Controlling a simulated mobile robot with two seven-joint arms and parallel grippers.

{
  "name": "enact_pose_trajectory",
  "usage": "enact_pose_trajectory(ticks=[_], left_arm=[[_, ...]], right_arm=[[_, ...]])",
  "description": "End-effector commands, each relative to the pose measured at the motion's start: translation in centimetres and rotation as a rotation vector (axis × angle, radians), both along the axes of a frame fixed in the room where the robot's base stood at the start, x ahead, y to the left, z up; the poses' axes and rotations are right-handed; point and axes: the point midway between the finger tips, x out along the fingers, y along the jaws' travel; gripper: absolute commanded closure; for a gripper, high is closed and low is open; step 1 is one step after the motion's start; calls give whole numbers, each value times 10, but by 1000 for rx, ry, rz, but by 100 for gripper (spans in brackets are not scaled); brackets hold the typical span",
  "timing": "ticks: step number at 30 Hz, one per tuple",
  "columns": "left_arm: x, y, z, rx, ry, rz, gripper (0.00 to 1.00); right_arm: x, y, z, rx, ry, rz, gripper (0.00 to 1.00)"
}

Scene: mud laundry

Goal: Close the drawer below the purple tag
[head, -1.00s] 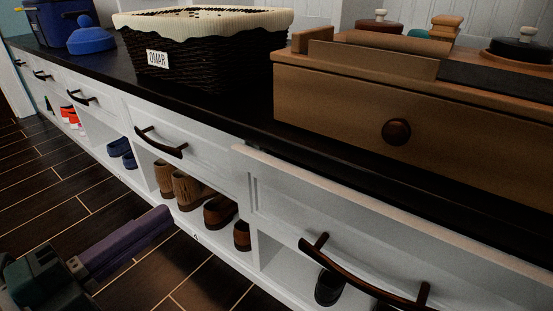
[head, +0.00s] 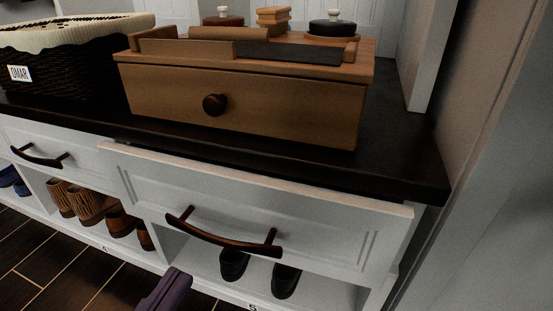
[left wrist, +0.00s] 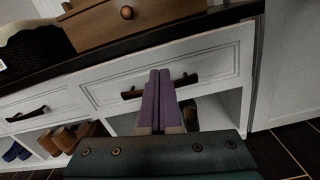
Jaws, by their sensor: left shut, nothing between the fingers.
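The white drawer (head: 265,200) at the right end of the bench stands out a little from under the dark top, its upper edge showing. It has a dark curved handle (head: 222,238). It also shows in the left wrist view (left wrist: 215,65). No purple tag is visible. My left gripper (head: 176,275) is at the bottom of the head view, below and in front of the handle. In the left wrist view its purple fingers (left wrist: 160,73) are together and empty, pointing at the drawer front and covering the handle's middle. My right gripper is not in view.
A wooden box (head: 285,105) with a round knob sits on the dark bench top (head: 405,165), beside a dark basket (head: 65,68) labelled OMAR. Another drawer (head: 75,155) is at left. Black shoes (head: 285,280) and brown boots stand in cubbies below. A wall closes the right side.

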Motion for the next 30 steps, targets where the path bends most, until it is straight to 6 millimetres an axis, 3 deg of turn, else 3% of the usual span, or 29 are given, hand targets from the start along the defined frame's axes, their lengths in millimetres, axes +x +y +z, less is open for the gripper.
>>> enact_pose_trajectory(ticks=[3,8,21,30], left_arm=[[-4,-2,-3,-147,68,5,100],[6,-5,-4,-190,83,9,100],[90,-33,-6,-186,79,8,100],[125,-44,-5,-182,81,7,100]], right_arm=[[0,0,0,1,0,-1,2],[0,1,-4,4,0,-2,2],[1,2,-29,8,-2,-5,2],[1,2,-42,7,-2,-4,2]])
